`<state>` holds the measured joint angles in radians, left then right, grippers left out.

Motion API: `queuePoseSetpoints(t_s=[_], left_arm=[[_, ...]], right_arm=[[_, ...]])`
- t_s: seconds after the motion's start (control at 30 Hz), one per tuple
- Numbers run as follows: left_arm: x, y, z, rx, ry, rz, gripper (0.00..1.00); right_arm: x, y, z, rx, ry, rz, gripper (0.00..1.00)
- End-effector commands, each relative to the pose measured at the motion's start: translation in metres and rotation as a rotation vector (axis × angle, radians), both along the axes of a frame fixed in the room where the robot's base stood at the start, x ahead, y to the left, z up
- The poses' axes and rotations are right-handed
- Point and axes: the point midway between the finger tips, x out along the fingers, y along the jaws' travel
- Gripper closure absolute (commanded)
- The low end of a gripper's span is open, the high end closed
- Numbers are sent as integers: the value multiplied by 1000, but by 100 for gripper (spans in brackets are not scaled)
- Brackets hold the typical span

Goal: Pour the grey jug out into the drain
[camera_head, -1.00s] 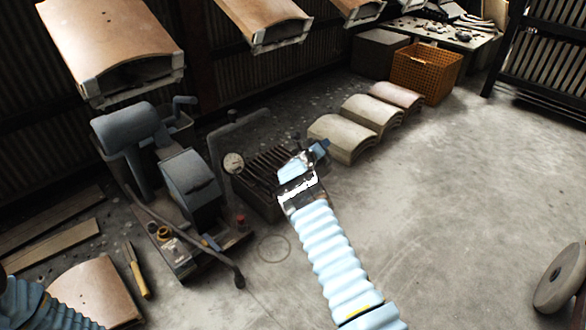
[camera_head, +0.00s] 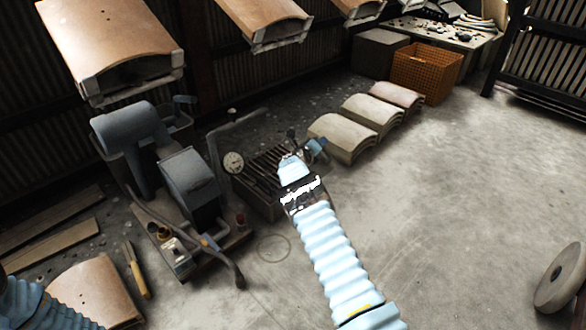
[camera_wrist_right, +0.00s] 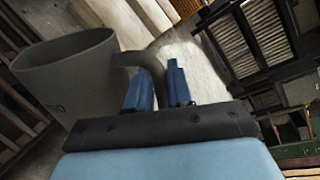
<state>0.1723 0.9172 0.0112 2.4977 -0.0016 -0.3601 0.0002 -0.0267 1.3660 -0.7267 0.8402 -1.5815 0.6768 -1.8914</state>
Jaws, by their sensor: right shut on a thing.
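The grey jug (camera_wrist_right: 65,78) fills the left of the right wrist view. Its curved handle (camera_wrist_right: 152,62) runs between the two blue fingers of my right gripper (camera_wrist_right: 158,88), which is shut on it. In the head view my right gripper (camera_head: 303,158) is over the right side of a dark slatted grate (camera_head: 262,172), possibly the drain. I cannot make out the jug in the head view, and its tilt and contents are unclear. My left arm shows at the lower left corner, but its gripper is out of view.
A grey machine (camera_head: 190,185) with a hose stands left of the grate, and a round gauge (camera_head: 233,162) is beside it. Curved tiles (camera_head: 342,137) lie beyond my right gripper, near an orange crate (camera_head: 427,72). The floor at right is clear except for a round stone disc (camera_head: 560,278).

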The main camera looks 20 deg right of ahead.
Motion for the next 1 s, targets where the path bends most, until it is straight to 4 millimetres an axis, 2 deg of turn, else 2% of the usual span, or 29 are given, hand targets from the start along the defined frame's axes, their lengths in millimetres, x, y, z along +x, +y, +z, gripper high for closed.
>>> queuePoseSetpoints(t_s=[0.63,1.0], left_arm=[[0,0,-12,0,0,0,39],[0,0,-12,0,0,0,39]], right_arm=[[9,4,-1,-39,77,1,100],[10,5,0,-45,93,1,100]])
